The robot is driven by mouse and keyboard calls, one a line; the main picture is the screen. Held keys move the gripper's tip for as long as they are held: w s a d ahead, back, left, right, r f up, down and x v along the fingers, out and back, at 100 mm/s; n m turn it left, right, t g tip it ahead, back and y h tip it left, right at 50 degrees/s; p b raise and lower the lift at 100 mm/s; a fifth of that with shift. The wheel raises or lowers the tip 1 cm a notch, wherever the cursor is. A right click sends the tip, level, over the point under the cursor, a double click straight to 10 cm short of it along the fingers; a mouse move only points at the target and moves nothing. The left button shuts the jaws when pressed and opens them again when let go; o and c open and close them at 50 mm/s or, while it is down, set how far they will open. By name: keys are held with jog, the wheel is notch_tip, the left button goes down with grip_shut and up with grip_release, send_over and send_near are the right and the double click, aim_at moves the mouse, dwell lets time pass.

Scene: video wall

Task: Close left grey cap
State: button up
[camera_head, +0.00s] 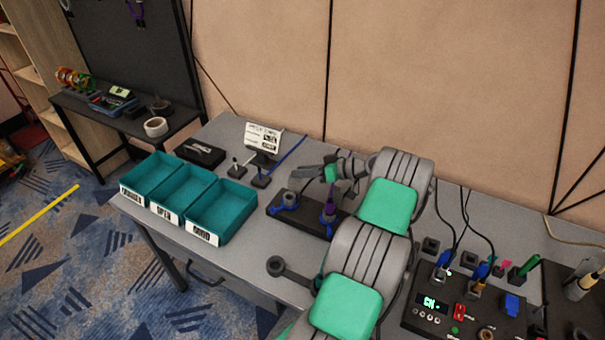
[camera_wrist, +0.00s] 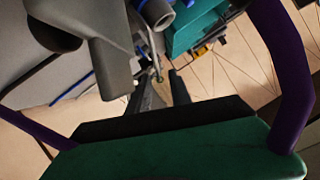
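A dark block (camera_head: 305,214) on the table holds two blue fittings. The left fitting (camera_head: 288,199) shows a greyish middle, but I cannot make out whether its cap is open or closed. The right fitting (camera_head: 328,217) has a purple piece above it. My gripper (camera_head: 301,171) hangs above and behind the block, pointing left, apart from the fittings. In the wrist view its two dark fingers (camera_wrist: 165,90) stand apart with nothing held between them. A grey hollow cylinder (camera_wrist: 160,13) by blue parts shows at the top there, beyond the fingers.
Teal bins (camera_head: 222,210) stand to the left of the block. A sign (camera_head: 262,138) and small black stands are behind. A control panel (camera_head: 460,305) with cables is at the right.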

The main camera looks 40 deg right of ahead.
jog(key=shift+c, duration=0.6)
grip_shut()
